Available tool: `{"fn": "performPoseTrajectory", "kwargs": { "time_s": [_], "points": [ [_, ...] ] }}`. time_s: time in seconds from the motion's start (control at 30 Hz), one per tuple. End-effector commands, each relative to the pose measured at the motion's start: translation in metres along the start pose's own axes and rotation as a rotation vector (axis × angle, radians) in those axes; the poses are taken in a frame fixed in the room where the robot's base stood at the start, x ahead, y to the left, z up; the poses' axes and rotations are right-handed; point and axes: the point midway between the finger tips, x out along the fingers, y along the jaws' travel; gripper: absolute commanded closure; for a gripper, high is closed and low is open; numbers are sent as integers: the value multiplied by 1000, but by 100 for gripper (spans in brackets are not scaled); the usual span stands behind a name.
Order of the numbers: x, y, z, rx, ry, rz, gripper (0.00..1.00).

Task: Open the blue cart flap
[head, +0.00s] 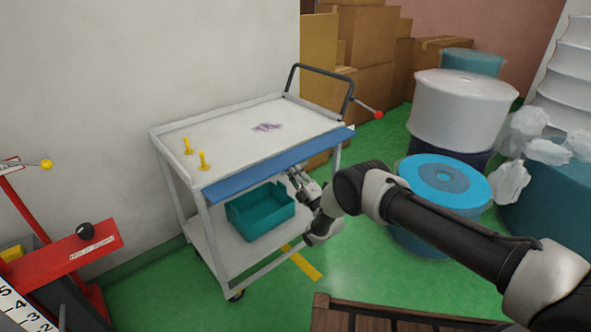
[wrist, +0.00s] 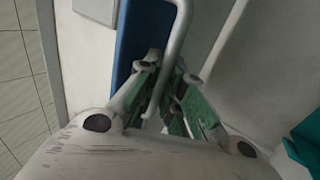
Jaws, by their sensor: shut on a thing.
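The blue flap (head: 265,167) runs along the front side of the white cart (head: 232,125), just below its top. In the wrist view the flap (wrist: 137,35) is a blue strip with a grey bar handle (wrist: 181,42) in front of it. My gripper (head: 297,176) is at the flap's lower edge, right of its middle. In the wrist view my gripper (wrist: 168,72) is shut on the bar handle, its green-sided fingers around the bar. The fingertips are partly hidden. I cannot tell the flap's exact angle.
A teal bin (head: 258,212) stands on the cart's lower shelf. Two yellow pegs (head: 203,160) and a purple item (head: 267,127) are on its top. A blue roll (head: 443,180) stands to the right, a red stand (head: 75,245) to the left.

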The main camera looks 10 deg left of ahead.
Motion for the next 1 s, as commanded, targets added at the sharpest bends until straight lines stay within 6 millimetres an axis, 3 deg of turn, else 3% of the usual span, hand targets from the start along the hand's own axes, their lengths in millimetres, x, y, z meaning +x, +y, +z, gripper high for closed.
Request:
{"fn": "performPoseTrajectory", "kwargs": {
  "time_s": [0.6, 0.63, 0.67, 1.0],
  "points": [
    [1, -2, 1, 2, -2, 40, 100],
    [1, -2, 1, 2, -2, 40, 85],
    [1, -2, 1, 1, -2, 40, 81],
    [-2, -3, 1, 0, -1, 39, 81]
  ]
}}
